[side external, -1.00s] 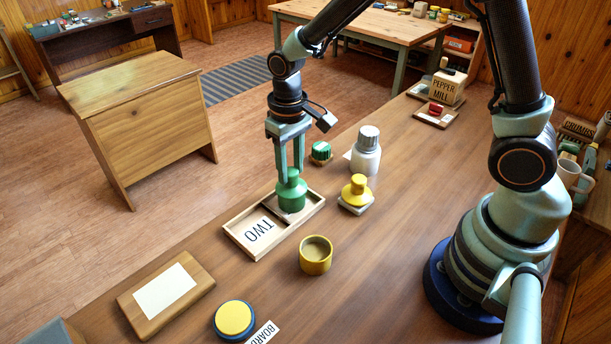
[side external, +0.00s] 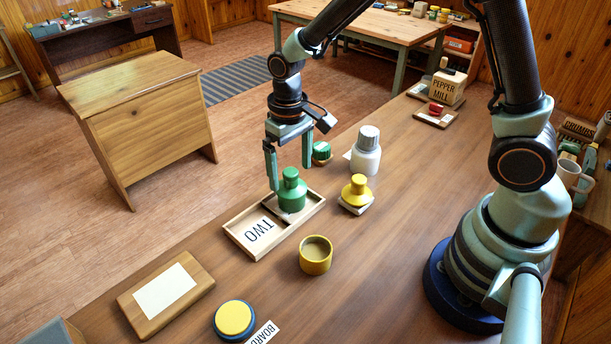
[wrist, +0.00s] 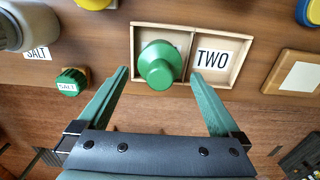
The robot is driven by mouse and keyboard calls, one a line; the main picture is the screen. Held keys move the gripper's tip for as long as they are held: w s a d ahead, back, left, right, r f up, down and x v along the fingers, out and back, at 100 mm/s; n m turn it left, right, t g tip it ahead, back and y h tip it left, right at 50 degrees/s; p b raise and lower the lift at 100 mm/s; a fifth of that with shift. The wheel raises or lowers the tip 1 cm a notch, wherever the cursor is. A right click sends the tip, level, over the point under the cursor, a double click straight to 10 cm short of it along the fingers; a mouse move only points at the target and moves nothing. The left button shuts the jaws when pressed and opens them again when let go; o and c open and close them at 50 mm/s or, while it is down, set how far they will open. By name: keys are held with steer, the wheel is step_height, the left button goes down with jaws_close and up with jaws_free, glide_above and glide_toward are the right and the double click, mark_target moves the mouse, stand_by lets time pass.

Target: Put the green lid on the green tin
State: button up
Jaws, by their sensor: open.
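The green lid (side external: 291,175), with a round knob on top, appears to sit upright on the green tin (side external: 291,201); their seam is hard to make out. The tin stands in the far compartment of a shallow wooden tray (side external: 239,239). In the wrist view the lid (wrist: 158,68) covers the tin from above, so the tin's rim is hidden. My gripper (side external: 290,178) is open, with one finger on each side of the lid's knob and clear of it. The wrist view also shows the fingers (wrist: 160,73) spread apart.
The tray's other compartment holds a "TWO" card (side external: 260,231). Nearby are an open yellow tin (side external: 316,260), a yellow knobbed lid (side external: 357,191) on a pad, a white salt shaker (side external: 366,158) and a green-capped jar (side external: 321,152). A wooden board (side external: 150,311) lies at the near left.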

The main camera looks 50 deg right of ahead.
mark_target(293, 171)
steer(key=shift+r, duration=0.1)
steer(key=shift+r, duration=3.4)
steer(key=shift+s+d+r, duration=0.1)
steer(key=shift+d+r, duration=0.1)
steer(key=shift+r, duration=0.15)
steer(key=s+d+r+t, duration=0.5)
steer(key=s+d+r, duration=0.2)
steer(key=s+r, duration=0.2)
steer(key=shift+s+t, duration=0.25)
steer(key=shift+t, duration=0.05)
